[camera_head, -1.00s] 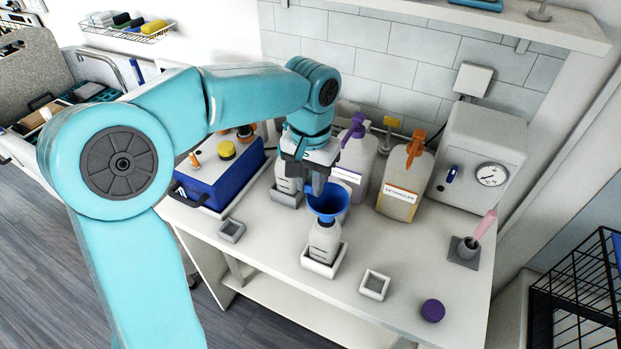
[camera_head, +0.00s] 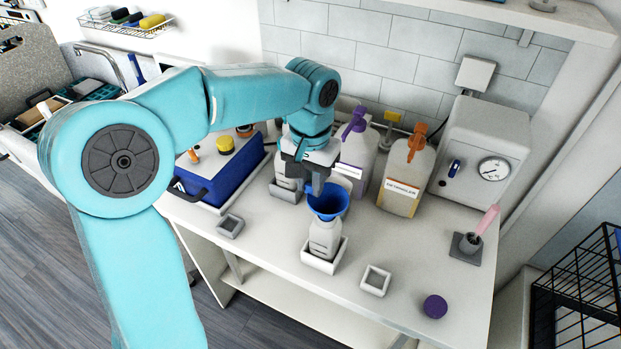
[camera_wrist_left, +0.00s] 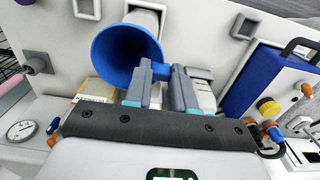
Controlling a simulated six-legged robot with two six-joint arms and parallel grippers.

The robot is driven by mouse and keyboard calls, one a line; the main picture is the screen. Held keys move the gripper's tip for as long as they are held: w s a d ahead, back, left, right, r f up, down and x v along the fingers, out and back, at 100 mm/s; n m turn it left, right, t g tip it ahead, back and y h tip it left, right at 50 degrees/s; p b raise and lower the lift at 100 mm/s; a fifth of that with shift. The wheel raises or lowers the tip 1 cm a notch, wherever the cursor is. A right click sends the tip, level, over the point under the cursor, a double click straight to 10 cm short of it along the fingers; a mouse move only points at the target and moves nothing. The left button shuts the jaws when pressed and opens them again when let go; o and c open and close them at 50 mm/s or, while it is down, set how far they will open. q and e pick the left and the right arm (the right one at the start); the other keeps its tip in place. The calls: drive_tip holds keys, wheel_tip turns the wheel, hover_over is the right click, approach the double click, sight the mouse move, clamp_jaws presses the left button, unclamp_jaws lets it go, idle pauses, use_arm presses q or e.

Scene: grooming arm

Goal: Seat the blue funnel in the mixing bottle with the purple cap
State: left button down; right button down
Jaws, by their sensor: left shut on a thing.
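The blue funnel (camera_head: 330,203) is held upright, wide mouth up, directly above the mixing bottle (camera_head: 323,241). The bottle is pale and stands uncapped in a white square holder (camera_head: 323,262). The funnel's lower end meets the bottle's top in the head view, but I cannot tell how far it is inside. My left gripper (camera_head: 317,184) is shut on the funnel's rim side. In the left wrist view the funnel (camera_wrist_left: 122,52) shows beside the fingers (camera_wrist_left: 160,78), with the bottle (camera_wrist_left: 146,17) behind it. A round purple cap (camera_head: 435,307) lies on the table. My right gripper is not in view.
Large bottles with a purple pump (camera_head: 357,128) and an orange pump (camera_head: 412,150) stand behind. A second small bottle (camera_head: 288,183) is at the back left. Empty holders (camera_head: 375,281) (camera_head: 230,226) flank the bottle. A grey gauge box (camera_head: 478,150) stands at right.

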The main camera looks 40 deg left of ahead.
use_arm(q)
drive_tip(key=shift+f, duration=0.4)
drive_tip(key=c, duration=0.9)
unclamp_jaws()
drive_tip(key=shift+o, duration=0.2)
drive_tip(key=shift+r, duration=0.1)
wheel_tip(320, 180, up, 16)
drive_tip(key=p, duration=0.1)
drive_tip(key=shift+r, duration=0.15)
